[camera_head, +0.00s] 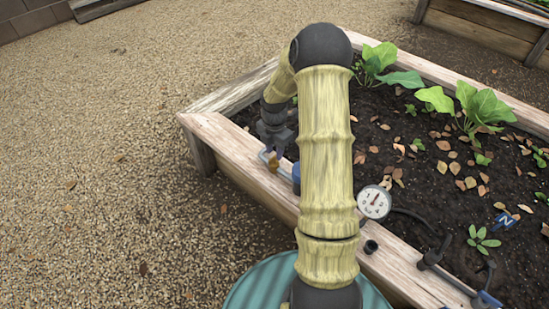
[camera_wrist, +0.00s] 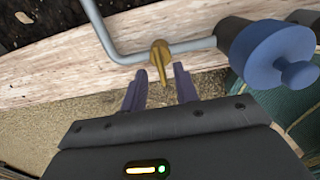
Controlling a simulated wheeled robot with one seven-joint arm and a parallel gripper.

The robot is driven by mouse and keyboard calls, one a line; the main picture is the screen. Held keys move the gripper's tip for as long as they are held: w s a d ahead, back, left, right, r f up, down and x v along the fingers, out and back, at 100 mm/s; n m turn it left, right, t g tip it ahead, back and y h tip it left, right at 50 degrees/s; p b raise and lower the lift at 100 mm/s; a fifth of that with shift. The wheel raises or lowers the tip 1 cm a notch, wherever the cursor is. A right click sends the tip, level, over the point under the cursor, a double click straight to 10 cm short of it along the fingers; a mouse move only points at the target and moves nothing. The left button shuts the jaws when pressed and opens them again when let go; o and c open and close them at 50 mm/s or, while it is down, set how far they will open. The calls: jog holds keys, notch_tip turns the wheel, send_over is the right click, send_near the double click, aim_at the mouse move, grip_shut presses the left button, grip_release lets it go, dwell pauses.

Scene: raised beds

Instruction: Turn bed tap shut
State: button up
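The bed tap shows in the wrist view as a small brass body and lever (camera_wrist: 160,60) on a grey pipe (camera_wrist: 190,46). The lever points toward my gripper, roughly crosswise to the pipe. My gripper (camera_wrist: 160,74) is open, with one dark finger on each side of the lever's end. Gaps show between the lever and both fingers, so it is not clasped. In the head view my gripper (camera_head: 274,147) hangs over the bed's wooden edge at the near left corner, and the brass tap (camera_head: 273,161) shows just below it, small and partly hidden.
A blue round fitting (camera_wrist: 270,52) sits on the pipe to the right of the tap. The raised bed's wooden rim (camera_head: 235,146) runs beneath. A pressure gauge (camera_head: 374,202) and black hose (camera_head: 415,217) lie farther along. Plants fill the bed; gravel (camera_head: 110,160) is clear at left.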

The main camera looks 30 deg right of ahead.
aim_at(275, 159)
notch_tip(275, 159, down, 2)
jog(key=shift+f, duration=0.2)
jog(key=shift+c, duration=0.2)
grip_shut()
